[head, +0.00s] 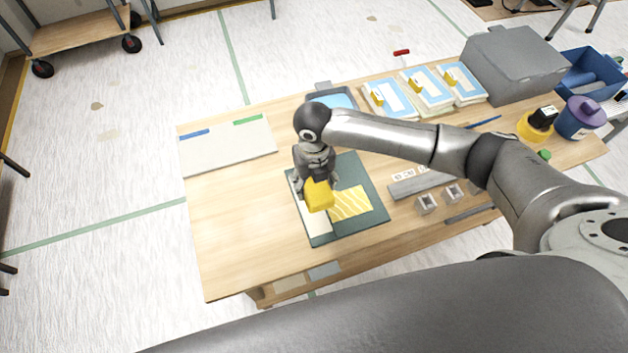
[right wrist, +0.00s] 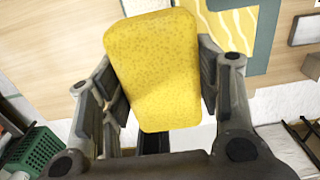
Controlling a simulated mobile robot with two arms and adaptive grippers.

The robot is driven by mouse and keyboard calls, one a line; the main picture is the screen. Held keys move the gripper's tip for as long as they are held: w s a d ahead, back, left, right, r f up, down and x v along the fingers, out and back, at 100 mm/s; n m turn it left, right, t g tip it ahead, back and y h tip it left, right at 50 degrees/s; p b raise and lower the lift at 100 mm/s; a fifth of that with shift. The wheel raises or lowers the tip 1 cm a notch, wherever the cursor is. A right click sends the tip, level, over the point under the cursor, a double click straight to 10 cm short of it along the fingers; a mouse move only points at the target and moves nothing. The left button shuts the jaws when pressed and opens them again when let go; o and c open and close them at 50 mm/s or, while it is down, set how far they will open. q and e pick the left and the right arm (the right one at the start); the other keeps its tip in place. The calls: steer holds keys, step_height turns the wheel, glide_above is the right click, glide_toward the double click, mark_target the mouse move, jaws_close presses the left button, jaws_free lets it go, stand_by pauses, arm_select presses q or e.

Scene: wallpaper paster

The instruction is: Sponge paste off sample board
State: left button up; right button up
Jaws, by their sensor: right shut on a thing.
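My right gripper (head: 316,184) is shut on a yellow sponge (head: 319,195) and holds it over the left part of a dark green mat (head: 372,178). The sponge fills the middle of the right wrist view (right wrist: 155,70), with a finger on each side. The sample board (head: 313,212) lies on the mat, pale on its left, partly hidden by the gripper and sponge. A yellow piece with wavy pale stripes (head: 352,203) lies to the right of the sponge; it also shows in the right wrist view (right wrist: 225,30). I cannot tell whether the sponge touches the board. My left gripper is not in view.
A pale board with blue and green strips (head: 228,148) lies at the back left. A blue-filled tray (head: 338,101) stands behind the mat. Wallpaper packs (head: 428,88), a grey case (head: 512,62), a blue bin (head: 592,75) and a purple-lidded tub (head: 580,118) stand to the right. The table's front left is clear.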

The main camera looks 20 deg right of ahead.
steer(key=shift+r, duration=0.1)
steer(key=shift+w+f+b, duration=0.1)
steer(key=shift+f+b, duration=1.6)
steer(key=shift+f, duration=1.65)
